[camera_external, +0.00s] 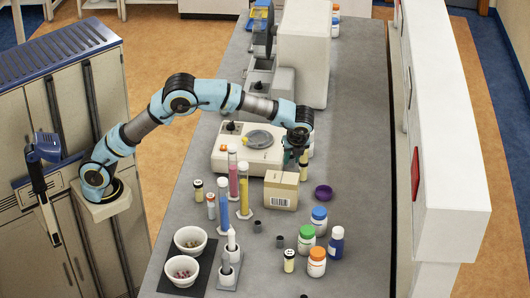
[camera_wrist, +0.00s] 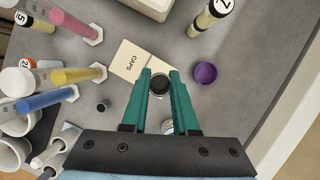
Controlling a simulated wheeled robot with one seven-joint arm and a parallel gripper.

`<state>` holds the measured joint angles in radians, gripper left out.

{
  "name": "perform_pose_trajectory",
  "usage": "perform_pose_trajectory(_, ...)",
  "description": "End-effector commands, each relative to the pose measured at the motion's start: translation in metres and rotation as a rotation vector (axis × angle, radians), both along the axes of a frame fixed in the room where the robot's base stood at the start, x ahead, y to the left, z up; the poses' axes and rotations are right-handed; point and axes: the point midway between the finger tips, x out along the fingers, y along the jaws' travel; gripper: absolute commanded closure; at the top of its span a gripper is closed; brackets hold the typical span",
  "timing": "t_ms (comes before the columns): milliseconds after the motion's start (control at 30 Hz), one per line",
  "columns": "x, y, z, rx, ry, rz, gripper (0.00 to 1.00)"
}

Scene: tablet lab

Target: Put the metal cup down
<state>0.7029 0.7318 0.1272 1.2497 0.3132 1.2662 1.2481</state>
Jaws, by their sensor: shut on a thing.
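My gripper (camera_wrist: 160,82) is shut on a small dark round metal cup (camera_wrist: 159,86), whose open top shows between the green fingertips in the wrist view. In the external view my gripper (camera_external: 295,160) hangs over the bench behind the tan box, and the cup is too hidden there to make out. The grey bench top (camera_external: 345,170) lies below. From these views I cannot tell how high the cup is above it.
Colored tubes (camera_external: 233,172) stand left of the box; bottles (camera_external: 307,237) stand in front. A balance (camera_external: 250,150) stands behind. Bare bench shows at right.

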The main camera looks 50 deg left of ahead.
Motion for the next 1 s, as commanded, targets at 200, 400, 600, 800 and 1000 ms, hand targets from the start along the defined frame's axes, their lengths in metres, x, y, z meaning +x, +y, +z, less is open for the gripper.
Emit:
perform_pose_trajectory(200,0.000,0.000,-0.017,0.001,0.001,-0.001,1.00)
perform_pose_trajectory(400,0.000,0.001,-0.043,0.001,0.001,-0.001,1.00)
perform_pose_trajectory(600,0.000,0.000,-0.048,-0.001,-0.002,-0.001,1.00)
perform_pose_trajectory(800,0.000,0.000,-0.051,-0.001,-0.002,-0.001,1.00)
perform_pose_trajectory(1000,0.000,0.000,-0.051,-0.001,-0.002,-0.001,0.52)
